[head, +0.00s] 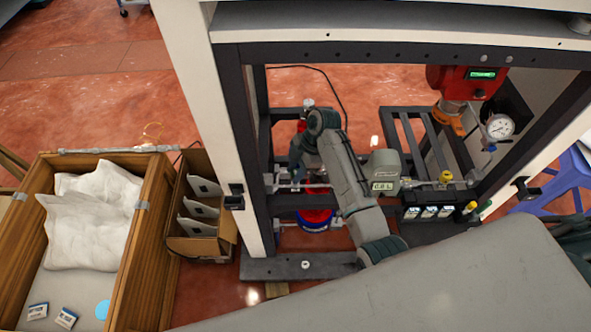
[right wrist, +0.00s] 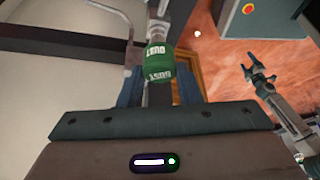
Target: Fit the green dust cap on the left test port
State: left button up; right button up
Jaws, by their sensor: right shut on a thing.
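The green dust cap (right wrist: 158,68), with white DUST lettering, is between the blue fingers of my right gripper (right wrist: 160,88), which is shut on it. The cap lies in line with a pale metal cylinder (right wrist: 165,18) just beyond it. I cannot tell whether the cap is seated on a port. In the head view my right gripper (head: 298,172) is inside the dark frame, at the left, beside silver fittings (head: 285,187). The cap is too small to make out there, and my arm hides part of the area. I do not make out my left gripper in the head view.
A dark frame with a pale post (head: 240,215) surrounds the work area. A pressure gauge (head: 500,127) and red unit (head: 465,80) stand at right. A wooden crate (head: 158,210) and cardboard box (head: 225,225) stand left.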

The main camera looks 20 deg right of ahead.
jog(key=shift+f+b, duration=0.75)
jog(key=shift+f, duration=0.75)
dwell(0.4)
jog(key=o, duration=1.3)
jog(key=shift+r, duration=0.15)
jog(key=shift+r+p, duration=2.95)
jog(key=shift+p, duration=0.1)
